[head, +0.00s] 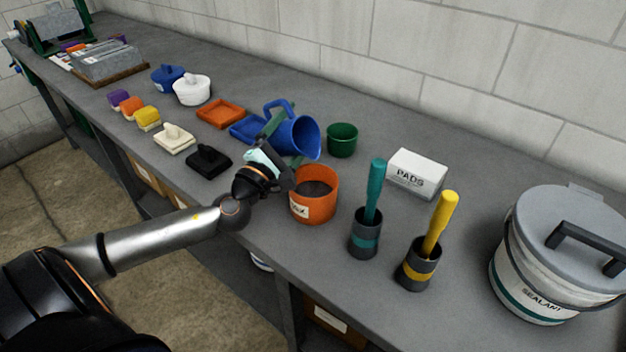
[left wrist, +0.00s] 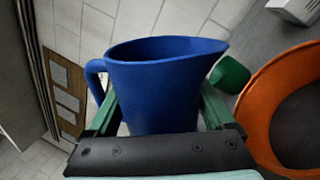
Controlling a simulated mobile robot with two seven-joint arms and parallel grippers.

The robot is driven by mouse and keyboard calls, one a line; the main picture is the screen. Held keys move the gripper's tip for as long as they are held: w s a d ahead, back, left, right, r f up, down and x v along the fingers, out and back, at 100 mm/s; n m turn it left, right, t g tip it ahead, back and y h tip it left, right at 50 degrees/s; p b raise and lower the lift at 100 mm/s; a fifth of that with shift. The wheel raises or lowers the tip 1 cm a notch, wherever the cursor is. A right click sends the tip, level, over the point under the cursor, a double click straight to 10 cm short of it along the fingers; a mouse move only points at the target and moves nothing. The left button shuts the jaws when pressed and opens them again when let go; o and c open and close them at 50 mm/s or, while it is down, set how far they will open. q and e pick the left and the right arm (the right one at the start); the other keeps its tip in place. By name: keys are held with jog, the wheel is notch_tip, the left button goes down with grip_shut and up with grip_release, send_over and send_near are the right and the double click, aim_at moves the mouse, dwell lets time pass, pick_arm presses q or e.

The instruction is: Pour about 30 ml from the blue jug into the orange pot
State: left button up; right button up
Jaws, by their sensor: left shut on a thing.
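The blue jug (head: 293,134) is held by my left gripper (head: 280,135), whose green fingers close on both sides of its body. In the head view the jug is tilted, with its open mouth facing right and toward the orange pot (head: 316,207). In the left wrist view the jug (left wrist: 160,90) fills the middle between the fingers, and the orange pot (left wrist: 262,105) is at the right. The pot stands on the bench in front of and below the jug, with dark contents inside. No stream of liquid shows. The jug's contents are hidden. My right gripper is out of view.
A green cup (head: 343,141) stands just behind the pot. Two brush holders, teal (head: 365,240) and yellow (head: 416,270), stand to its right. A white pads box (head: 417,173) and a sealant bucket (head: 545,270) are further right. Orange (head: 221,113) and blue trays lie left.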

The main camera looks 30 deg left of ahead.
pick_arm(q)
jog(key=shift+r+m, duration=0.2)
jog(key=shift+m, duration=0.2)
jog(key=shift+d+f+m+h+b, duration=0.25)
jog(key=shift+m+b, duration=0.4)
jog(key=shift+m, duration=0.35)
jog(key=shift+a+h, duration=0.25)
jog(key=shift+a, duration=0.4)
jog(key=shift+w+a+r+m, duration=0.15)
jog(key=shift+a+r+m, duration=0.05)
jog(key=shift+a+m, duration=0.35)
dwell(0.3)
jog(key=shift+a+r+m+p, duration=0.25)
jog(key=shift+m+p, duration=0.1)
jog(key=shift+m, duration=0.1)
dwell(0.7)
